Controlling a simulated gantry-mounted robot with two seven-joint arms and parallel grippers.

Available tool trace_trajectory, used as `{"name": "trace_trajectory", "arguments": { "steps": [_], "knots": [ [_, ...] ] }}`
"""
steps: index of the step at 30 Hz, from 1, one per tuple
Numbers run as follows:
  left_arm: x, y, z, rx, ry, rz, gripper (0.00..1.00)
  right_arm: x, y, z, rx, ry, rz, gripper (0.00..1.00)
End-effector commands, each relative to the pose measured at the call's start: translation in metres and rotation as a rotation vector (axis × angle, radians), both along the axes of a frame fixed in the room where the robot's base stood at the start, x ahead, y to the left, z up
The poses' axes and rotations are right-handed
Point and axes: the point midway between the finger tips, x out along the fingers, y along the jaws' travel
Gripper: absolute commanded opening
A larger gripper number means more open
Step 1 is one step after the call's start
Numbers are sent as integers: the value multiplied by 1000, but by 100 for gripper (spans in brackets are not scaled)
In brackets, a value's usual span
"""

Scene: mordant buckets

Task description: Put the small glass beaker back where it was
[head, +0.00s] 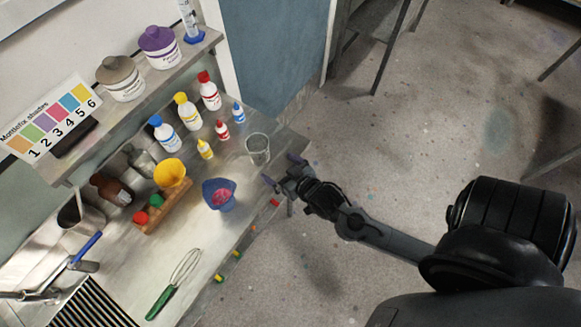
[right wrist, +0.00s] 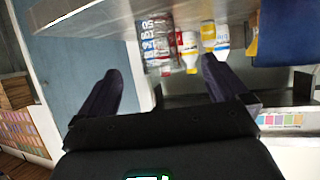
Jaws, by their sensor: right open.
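The small glass beaker (head: 258,149) stands upright on the steel bench, near its right front edge. In the right wrist view, the clear beaker with measuring marks (right wrist: 157,42) shows upside down, beyond and between the fingers. My right gripper (head: 282,170) is just off the bench edge, to the lower right of the beaker. Its fingers are apart and empty and point toward the beaker, with a small gap between. The fingers also show spread in the right wrist view (right wrist: 160,68). My left gripper is not in view.
A blue cup with pink contents (head: 220,194) stands left of the beaker. Small bottles (head: 205,148) and larger bottles (head: 188,111) stand behind it. A yellow funnel (head: 171,174) and a whisk (head: 175,285) are farther left. Bare bench (head: 245,205) lies near the front edge.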

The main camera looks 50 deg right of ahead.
Motion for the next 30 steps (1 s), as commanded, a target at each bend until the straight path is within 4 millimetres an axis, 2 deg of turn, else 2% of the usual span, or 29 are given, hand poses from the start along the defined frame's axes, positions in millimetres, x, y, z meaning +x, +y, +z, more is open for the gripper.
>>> {"name": "trace_trajectory", "arguments": {
  "steps": [5, 12, 18, 24, 30],
  "knots": [
    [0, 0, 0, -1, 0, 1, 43, -20, 26, -5, 29, 179, 64, 100],
    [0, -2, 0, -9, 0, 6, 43, -75, 66, -6, 25, 541, 208, 100],
    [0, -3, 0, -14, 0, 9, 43, -118, 78, 2, -13, 755, 291, 100],
    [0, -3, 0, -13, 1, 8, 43, -135, 81, 6, -30, 834, 318, 100],
    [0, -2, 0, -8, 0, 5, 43, -136, 81, 6, -31, 837, 319, 100]
  ]
}}
